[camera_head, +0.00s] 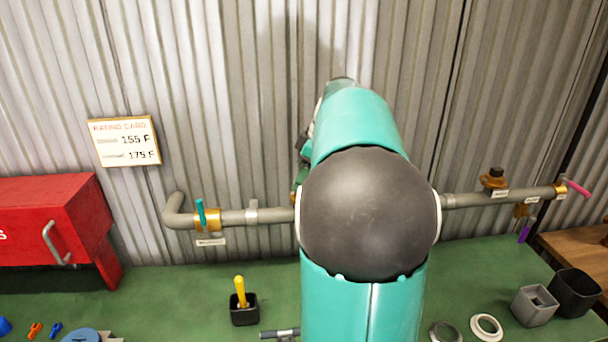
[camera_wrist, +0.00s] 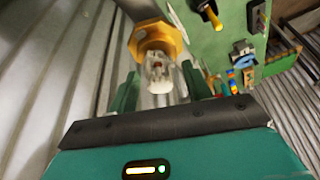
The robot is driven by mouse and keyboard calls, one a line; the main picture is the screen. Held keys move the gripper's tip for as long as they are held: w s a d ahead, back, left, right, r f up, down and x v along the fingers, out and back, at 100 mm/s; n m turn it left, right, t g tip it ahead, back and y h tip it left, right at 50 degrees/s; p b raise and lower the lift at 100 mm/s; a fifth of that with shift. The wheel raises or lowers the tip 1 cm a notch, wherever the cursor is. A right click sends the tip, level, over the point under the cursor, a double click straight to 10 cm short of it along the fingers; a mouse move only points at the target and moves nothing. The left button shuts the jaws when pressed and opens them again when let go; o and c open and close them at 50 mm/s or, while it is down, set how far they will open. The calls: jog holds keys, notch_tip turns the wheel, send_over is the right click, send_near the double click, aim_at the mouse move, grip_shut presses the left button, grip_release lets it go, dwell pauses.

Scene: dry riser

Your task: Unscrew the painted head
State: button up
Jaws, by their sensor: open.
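The painted head (camera_wrist: 158,76), whitish with a small red spot in it, shows in the wrist view below a gold hexagonal fitting (camera_wrist: 152,38) on a grey pipe. My gripper (camera_wrist: 160,71) is open. Its two green fingers stand on either side of the head, and I see a gap between them and it. Whether either finger touches it I cannot tell. In the head view my own arm covers the head and most of the gripper.
A grey pipe (camera_head: 240,217) runs along the corrugated wall, with a teal-handled valve (camera_head: 201,214) at left. On the green bench are a red box (camera_head: 50,220), a black holder with a yellow-handled tool (camera_head: 241,291), rings (camera_head: 486,327), and grey (camera_head: 534,306) and black (camera_head: 576,292) bins. A rating card (camera_head: 124,141) hangs on the wall.

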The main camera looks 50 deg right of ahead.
jog(key=m+h, duration=0.1)
jog(key=m, duration=0.2)
jog(key=shift+m+t, duration=0.3)
jog(key=shift+m, duration=0.1)
jog(key=shift+m+h, duration=0.6)
jog(key=shift+m, duration=0.4)
jog(key=c, duration=1)
jog(key=n+y, duration=0.2)
jog(key=n, duration=0.3)
jog(key=shift+c, duration=0.2)
jog(key=shift+n, duration=0.4)
jog(key=shift+g, duration=0.4)
